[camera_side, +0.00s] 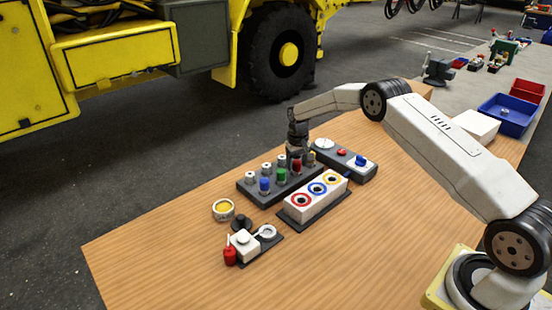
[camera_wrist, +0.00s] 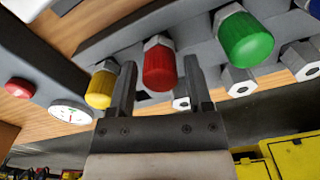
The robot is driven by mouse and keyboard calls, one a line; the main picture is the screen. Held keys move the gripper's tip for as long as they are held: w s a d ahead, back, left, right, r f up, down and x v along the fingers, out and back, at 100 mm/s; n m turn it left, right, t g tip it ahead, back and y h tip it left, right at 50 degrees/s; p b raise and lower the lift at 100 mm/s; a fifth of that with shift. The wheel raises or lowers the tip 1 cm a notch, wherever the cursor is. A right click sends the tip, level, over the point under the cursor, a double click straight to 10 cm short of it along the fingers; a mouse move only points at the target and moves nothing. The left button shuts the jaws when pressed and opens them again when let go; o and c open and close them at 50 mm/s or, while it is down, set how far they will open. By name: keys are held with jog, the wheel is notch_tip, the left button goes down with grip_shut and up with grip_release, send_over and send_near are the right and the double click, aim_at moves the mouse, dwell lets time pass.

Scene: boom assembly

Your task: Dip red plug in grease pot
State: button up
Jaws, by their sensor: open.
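The red plug (camera_side: 297,166) stands in the dark plug rack (camera_side: 250,191), in the row with the blue plug (camera_side: 264,185), the green plug (camera_side: 281,175) and a yellow plug. My gripper (camera_side: 298,153) is directly above and around the red plug, pointing down. In the wrist view the red plug (camera_wrist: 160,70) sits between the two open fingers (camera_wrist: 160,82), with a gap on each side. The grease pot (camera_side: 223,210) is a small round pot with yellow contents, open, on the table left of the rack.
A black round lid (camera_side: 241,223) lies by the pot. A white box with red, blue and yellow rings (camera_side: 317,195) stands in front of the rack. A dark panel with a gauge (camera_side: 345,160) stands behind right. A small fixture (camera_side: 245,245) is front left. The left table is clear.

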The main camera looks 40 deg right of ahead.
grip_shut()
jog(key=shift+r, duration=0.15)
jog(key=shift+r, duration=3.15)
